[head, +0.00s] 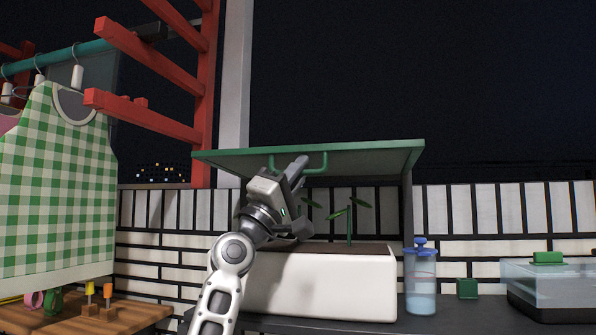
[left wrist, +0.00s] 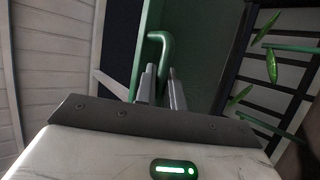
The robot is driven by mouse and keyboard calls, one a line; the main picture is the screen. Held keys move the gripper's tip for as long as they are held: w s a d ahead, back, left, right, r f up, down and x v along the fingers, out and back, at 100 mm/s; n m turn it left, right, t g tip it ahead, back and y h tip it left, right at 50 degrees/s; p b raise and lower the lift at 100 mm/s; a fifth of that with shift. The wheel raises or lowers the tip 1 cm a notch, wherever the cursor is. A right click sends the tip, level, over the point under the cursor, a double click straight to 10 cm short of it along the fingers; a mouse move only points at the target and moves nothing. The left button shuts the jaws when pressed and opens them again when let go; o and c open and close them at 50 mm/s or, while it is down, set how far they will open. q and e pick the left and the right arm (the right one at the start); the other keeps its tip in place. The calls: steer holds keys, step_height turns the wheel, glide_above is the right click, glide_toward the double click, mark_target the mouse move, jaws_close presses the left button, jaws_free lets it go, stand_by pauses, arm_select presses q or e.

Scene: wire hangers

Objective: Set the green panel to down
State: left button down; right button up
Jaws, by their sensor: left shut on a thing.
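The green panel (head: 370,153) is a flat lid raised to about level above a white planter box (head: 330,286) in the head view. A green bar handle (head: 318,168) hangs under its front edge. In the left wrist view the panel (left wrist: 202,60) fills the middle, and the handle (left wrist: 155,45) runs down to the fingertips. My left gripper (head: 298,168) is at the handle, its fingers (left wrist: 160,85) shut on it; the exact grip is partly hidden. My right gripper is not in view.
A plant (head: 349,222) grows in the box under the panel. A blue-capped bottle (head: 420,280), a small green block (head: 467,288) and a clear container (head: 548,285) stand to the right. A checked apron (head: 55,180) hangs at left beside a red rack (head: 150,60).

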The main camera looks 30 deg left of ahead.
arm_select(q)
steer(key=shift+w+d+f, duration=0.1)
steer(key=shift+d+f, duration=0.05)
steer(key=shift+f, duration=0.2)
steer(key=c, duration=1.5)
jaws_free()
steer(key=shift+r, duration=0.1)
steer(key=shift+s, duration=0.2)
steer(key=b+v, duration=0.1)
steer(key=v, duration=1.5)
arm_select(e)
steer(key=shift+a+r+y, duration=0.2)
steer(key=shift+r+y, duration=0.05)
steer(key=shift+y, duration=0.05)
arm_select(q)
steer(key=shift+r, duration=0.1)
